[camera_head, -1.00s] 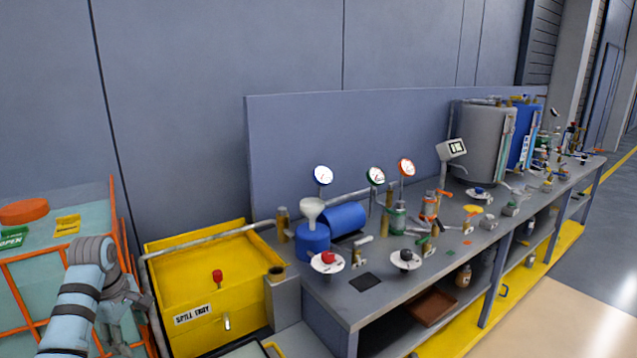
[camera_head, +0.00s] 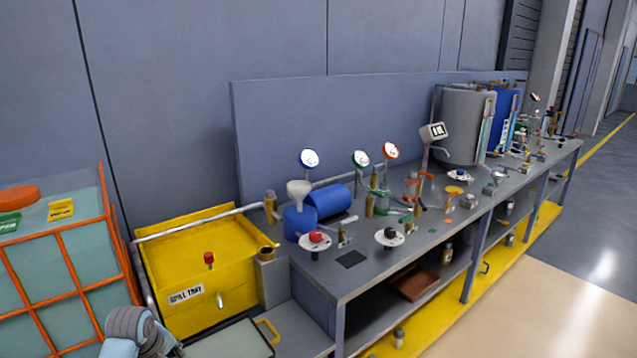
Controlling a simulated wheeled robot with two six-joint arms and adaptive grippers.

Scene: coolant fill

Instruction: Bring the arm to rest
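Part of my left arm (camera_head: 138,330) shows at the bottom left edge, low in front of the orange-framed tank and the spill tray. Its gripper is out of the picture or hidden below the edge. My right arm and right gripper are not in view. The grey workbench (camera_head: 352,282) runs from the middle to the far right.
An orange-framed tank (camera_head: 62,232) stands at the left. The bench carries a white funnel (camera_head: 298,188), a blue cylinder (camera_head: 331,199), round gauges (camera_head: 310,158), several valves and a grey drum (camera_head: 466,122). A brown tray (camera_head: 416,284) lies on the lower shelf. Open floor (camera_head: 530,310) is at the right.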

